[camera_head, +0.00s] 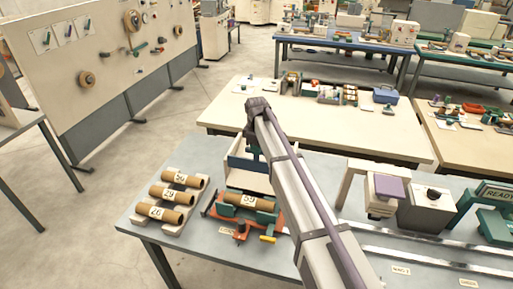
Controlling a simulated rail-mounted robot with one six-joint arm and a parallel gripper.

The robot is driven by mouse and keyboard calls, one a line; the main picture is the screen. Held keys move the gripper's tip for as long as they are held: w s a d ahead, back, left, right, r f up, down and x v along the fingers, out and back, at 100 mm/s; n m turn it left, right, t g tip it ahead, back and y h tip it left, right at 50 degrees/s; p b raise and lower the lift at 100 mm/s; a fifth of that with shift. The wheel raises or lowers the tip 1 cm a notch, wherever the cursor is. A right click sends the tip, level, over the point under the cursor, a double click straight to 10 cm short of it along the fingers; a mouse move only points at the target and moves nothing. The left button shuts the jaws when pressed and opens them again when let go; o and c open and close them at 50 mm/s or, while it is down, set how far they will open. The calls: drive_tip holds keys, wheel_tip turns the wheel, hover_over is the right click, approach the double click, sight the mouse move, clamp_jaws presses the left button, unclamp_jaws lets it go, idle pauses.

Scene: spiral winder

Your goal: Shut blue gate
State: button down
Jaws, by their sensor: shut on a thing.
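The blue gate (236,163) is a dark blue panel at the back of the loading station, behind the tube labelled 53 (249,200). My arm reaches in from the lower right and bends down at its dark elbow. My gripper (254,151) is small in view beside the gate's upper edge, partly hidden by my arm. It is shut on the gate's upper part, though the exact grip is hard to see. Tube 53 lies in a green and orange cradle (213,211) in front of the gate. My arm hides the gate's right side.
A white rack (206,182) with three labelled cardboard tubes stands left of the cradle. To the right are a beige machine with a purple block (391,187), a box with a black knob (431,207) and metal rails (420,262). A cream table (225,113) stands behind.

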sight(256, 160)
wheel_tip(256, 160, down, 6)
drive_tip(key=b, duration=0.4)
drive_tip(key=shift+r, duration=0.3)
drive_tip(key=c, duration=1)
unclamp_jaws()
drive_tip(key=shift+c, duration=0.2)
wheel_tip(256, 160, up, 11)
drive_tip(key=p, duration=1.1)
drive_tip(key=shift+f, duration=0.1)
